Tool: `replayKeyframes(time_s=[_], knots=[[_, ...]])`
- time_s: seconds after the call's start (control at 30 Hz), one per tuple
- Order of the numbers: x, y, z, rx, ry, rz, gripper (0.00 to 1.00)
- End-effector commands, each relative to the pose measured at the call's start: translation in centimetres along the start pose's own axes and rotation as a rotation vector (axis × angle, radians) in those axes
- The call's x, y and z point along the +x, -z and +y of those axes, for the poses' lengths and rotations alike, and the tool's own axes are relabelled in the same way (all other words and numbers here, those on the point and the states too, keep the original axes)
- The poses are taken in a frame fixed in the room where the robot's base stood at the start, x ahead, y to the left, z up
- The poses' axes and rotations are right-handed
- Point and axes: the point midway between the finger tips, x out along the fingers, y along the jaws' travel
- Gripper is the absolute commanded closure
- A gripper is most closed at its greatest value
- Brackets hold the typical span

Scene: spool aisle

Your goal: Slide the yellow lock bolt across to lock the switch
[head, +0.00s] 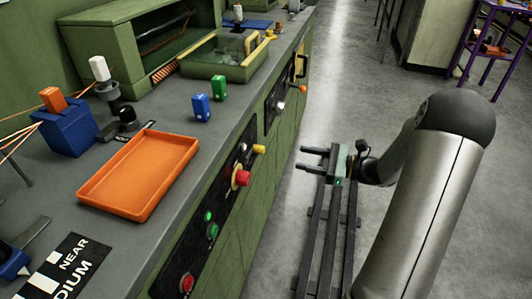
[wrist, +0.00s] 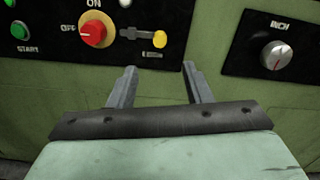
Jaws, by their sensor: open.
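The yellow lock bolt (wrist: 160,36) is at the right of the red switch knob (wrist: 95,34) on a black panel (wrist: 45,52). A grey bar lies between bolt and knob, with a gap before the knob. The red knob sits on a yellow plate, with ON above and OFF at left. In the head view the bolt (head: 259,149) sticks out of the cabinet front beyond the red knob (head: 240,178). My gripper (head: 301,158) is open and empty, apart from the panel. In the wrist view its fingers (wrist: 160,68) point at the panel just below the bolt.
A silver dial (wrist: 273,55) is on another panel at right. Green buttons (head: 210,223) and a red button (head: 187,283) are on the near panel. An orange tray (head: 98,206) and blue and green blocks (head: 201,107) stand on the counter.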

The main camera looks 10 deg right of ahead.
Motion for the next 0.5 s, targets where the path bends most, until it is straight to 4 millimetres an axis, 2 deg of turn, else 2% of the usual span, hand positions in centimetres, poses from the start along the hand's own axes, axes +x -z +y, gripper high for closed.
replayKeyframes(time_s=[0.03,0.2,0.5], knots=[[1.3,0.2,0.2,0.0,-0.005,-0.001,0.55],[5.1,0.2,0.2,-0.001,-0.006,-0.001,0.55],[10.6,0.2,0.1,0.0,-0.004,0.001,0.55]])
